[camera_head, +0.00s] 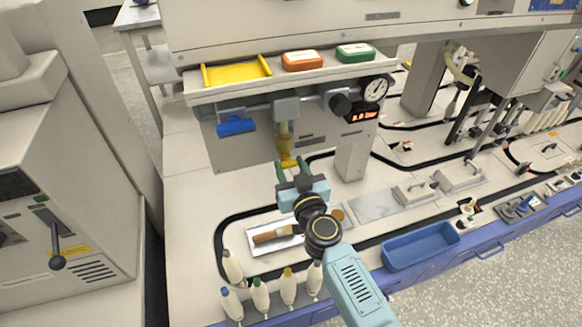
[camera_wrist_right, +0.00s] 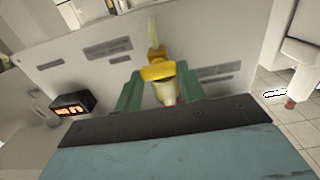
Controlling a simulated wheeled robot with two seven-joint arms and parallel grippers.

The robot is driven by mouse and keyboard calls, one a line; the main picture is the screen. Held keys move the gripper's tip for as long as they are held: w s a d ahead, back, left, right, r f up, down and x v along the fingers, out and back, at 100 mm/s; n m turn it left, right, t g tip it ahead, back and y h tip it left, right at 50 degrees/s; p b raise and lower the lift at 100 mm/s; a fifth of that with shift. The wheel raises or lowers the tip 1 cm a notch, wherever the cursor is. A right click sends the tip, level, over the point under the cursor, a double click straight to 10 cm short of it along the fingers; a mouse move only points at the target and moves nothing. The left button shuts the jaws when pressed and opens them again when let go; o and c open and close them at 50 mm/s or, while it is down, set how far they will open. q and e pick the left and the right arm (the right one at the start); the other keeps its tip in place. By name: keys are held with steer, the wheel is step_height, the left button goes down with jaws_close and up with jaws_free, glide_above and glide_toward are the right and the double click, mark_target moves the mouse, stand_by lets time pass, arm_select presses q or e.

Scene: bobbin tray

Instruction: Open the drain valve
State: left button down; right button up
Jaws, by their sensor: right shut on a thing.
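The drain valve (camera_head: 288,162) is a small yellow fitting at the bottom of a brass-coloured vertical bowl (camera_head: 285,138) that hangs under the grey pipe of the machine. In the right wrist view the yellow valve (camera_wrist_right: 158,71) sits between my green fingers, with a pale piece with a reddish end close to it. My right gripper (camera_head: 290,170) reaches up from below and is shut on the valve; it also shows in the right wrist view (camera_wrist_right: 160,92). The fingers partly hide the valve in the head view. My left gripper is not in view.
A blue handle (camera_head: 235,126), a round gauge (camera_head: 375,90) and a lit red display (camera_head: 362,115) are nearby. A grey post (camera_head: 352,158) stands right of the gripper.

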steer(key=shift+m, duration=1.2)
steer(key=m, duration=0.3)
steer(key=shift+d+f+m+p, duration=0.1)
steer(key=shift+d+m+p, duration=0.05)
steer(key=shift+m+p, duration=0.2)
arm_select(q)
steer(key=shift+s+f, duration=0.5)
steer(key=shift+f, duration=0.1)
arm_select(e)
steer(key=shift+m, duration=0.35)
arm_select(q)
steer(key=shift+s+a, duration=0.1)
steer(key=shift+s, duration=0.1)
arm_select(e)
steer(key=o, duration=1)
